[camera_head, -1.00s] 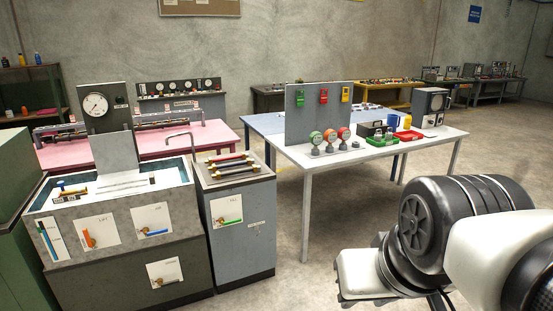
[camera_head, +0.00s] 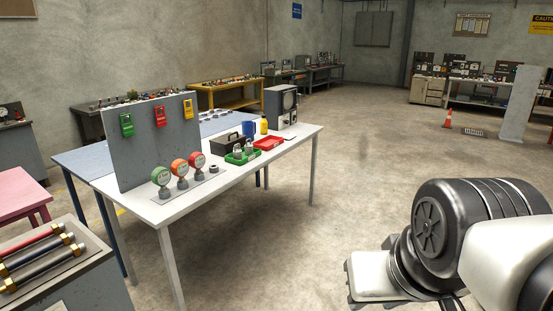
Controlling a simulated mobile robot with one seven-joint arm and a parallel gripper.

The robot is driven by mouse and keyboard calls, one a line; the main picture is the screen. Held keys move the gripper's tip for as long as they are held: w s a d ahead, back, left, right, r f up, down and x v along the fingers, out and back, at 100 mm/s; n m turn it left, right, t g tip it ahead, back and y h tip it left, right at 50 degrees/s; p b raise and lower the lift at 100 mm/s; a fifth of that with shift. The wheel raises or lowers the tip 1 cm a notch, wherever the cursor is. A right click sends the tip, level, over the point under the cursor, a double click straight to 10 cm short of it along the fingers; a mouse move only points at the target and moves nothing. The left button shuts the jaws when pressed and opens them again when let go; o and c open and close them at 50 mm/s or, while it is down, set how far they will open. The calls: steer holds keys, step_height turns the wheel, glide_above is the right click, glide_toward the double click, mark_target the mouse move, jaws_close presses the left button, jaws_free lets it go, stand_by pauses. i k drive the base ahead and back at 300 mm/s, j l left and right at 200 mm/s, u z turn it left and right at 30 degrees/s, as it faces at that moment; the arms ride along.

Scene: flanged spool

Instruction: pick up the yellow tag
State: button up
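The yellow tag (camera_head: 188,108) hangs at the right end of a grey upright panel (camera_head: 150,145) on the white table. A red tag (camera_head: 160,116) and a green tag (camera_head: 127,124) hang to its left on the same panel. My arm shows at the lower right, well apart from the table and the tags. The white end part of my arm (camera_head: 372,277) points left, but I cannot make out fingers or whether they are open or shut.
On the white table (camera_head: 225,180) stand several round gauges (camera_head: 180,170), a green tray (camera_head: 242,157), a red tray (camera_head: 268,143), a black toolbox (camera_head: 225,144) and a grey monitor unit (camera_head: 281,103). Open floor (camera_head: 345,170) lies right of the table.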

mark_target(188, 112)
steer(key=i, duration=0.8)
steer(key=i+l+u, duration=0.15)
steer(key=i, duration=0.65)
steer(key=i+u, duration=0.15)
steer(key=i, duration=0.65)
steer(key=i+l+u, duration=0.15)
steer(key=i, duration=0.65)
